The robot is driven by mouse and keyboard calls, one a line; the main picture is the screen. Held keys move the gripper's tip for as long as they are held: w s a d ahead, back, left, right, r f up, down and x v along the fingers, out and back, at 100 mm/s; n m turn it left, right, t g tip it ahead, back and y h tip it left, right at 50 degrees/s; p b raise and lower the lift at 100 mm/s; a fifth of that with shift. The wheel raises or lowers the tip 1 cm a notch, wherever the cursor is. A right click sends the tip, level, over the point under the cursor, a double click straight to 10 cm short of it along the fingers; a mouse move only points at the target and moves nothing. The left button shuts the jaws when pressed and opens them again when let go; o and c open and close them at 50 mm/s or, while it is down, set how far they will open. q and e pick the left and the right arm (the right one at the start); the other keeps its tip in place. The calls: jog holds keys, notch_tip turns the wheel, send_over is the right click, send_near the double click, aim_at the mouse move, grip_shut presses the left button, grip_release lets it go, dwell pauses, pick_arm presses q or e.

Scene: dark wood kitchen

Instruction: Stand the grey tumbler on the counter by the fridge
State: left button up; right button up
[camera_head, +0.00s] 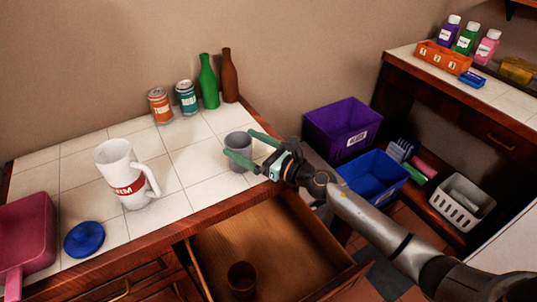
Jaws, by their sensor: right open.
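The grey tumbler (239,141) stands upright on the white tiled counter (190,160), near its right end and close to the wooden edge above the open drawer. My right gripper (238,143) reaches in from the right with its jaws open. One green finger passes behind the tumbler's right side and the other crosses in front of it, so the tumbler is between them. The front finger hides part of the tumbler's lower body. I cannot tell whether either finger touches it. My left gripper is not in view.
An open drawer (290,238) holding a brown cup (243,278) juts out below. A white mug (122,170), blue lid (84,238), pink pan (28,235), cans and bottles share the counter. Purple (343,125) and blue (372,175) bins stand right.

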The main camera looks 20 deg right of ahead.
jog(key=b+v, duration=0.1)
jog(key=v, duration=0.7)
jog(key=shift+d+f+b, duration=0.15)
jog(key=shift+b, duration=0.15)
jog(key=shift+s+d, duration=0.35)
jog(key=shift+s, duration=0.25)
jog(key=shift+s, duration=0.1)
